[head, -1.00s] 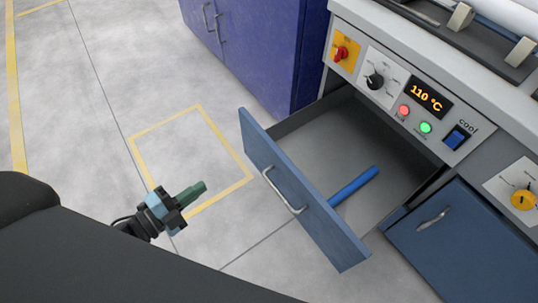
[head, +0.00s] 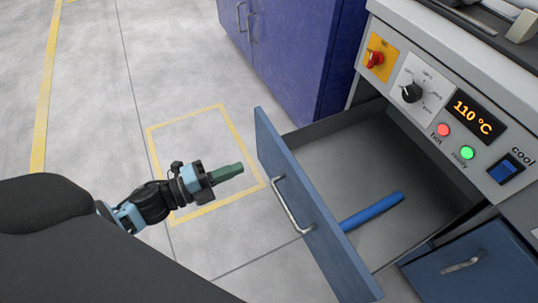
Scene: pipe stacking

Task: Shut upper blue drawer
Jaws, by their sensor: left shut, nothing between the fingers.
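The upper blue drawer (head: 310,222) is pulled out from the grey machine, its blue front facing left with a curved metal handle (head: 289,206). A blue pipe (head: 372,211) lies inside on the drawer's grey floor. My left gripper (head: 240,169) is shut and empty, its green fingers pointing right at the drawer front. A small gap of floor shows between the fingertips and the front, in the picture a little above and left of the handle. My right gripper is not in view.
The machine's control panel (head: 440,100) with knobs, lights and a 110 °C display is above the drawer. A closed blue door (head: 478,268) is at lower right. A purple-blue cabinet (head: 295,55) stands behind. Yellow-marked floor (head: 150,60) at left is clear.

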